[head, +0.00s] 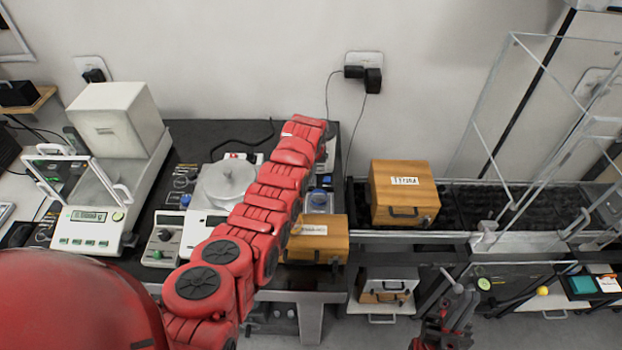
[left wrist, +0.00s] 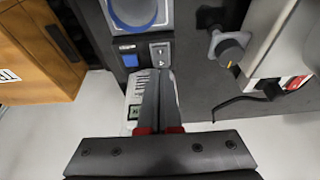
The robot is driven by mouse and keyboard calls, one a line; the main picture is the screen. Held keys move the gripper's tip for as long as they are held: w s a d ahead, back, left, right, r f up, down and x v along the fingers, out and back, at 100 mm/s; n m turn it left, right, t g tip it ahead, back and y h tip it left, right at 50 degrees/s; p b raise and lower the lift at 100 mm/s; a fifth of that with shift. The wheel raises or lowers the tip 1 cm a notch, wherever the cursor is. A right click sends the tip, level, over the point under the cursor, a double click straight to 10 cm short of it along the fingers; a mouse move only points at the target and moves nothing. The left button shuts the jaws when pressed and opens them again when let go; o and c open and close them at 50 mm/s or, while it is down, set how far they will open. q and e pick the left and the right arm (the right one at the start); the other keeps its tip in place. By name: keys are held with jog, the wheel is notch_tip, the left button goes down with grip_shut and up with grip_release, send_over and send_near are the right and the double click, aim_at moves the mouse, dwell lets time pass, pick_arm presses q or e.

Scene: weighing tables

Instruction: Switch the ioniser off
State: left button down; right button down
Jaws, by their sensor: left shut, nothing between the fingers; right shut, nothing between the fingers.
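I take the ioniser to be the small grey unit with a round blue part (head: 318,201) on the dark table, half hidden by my left arm in the head view. In the left wrist view, a grey unit with a blue ring (left wrist: 138,14) shows at the top. A dark panel below it bears a blue square (left wrist: 130,57) and a small grey switch plate (left wrist: 160,52). My left gripper (left wrist: 160,76) is shut and empty, its tips just below that plate; contact cannot be told. The head view does not show these fingers. My right gripper (head: 458,298) is shut and empty at the lower right.
A wooden case (head: 403,193) stands right of the table, and another (head: 317,240) sits at its front edge. A white balance (head: 87,222) with a glass door stands at the left. A round-topped device (head: 226,180) stands beside my left arm. A clear enclosure fills the right.

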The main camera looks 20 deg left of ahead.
pick_arm(q)
jog(key=b+v, duration=0.3)
jog(key=v, duration=0.6)
jog(key=shift+r, duration=0.1)
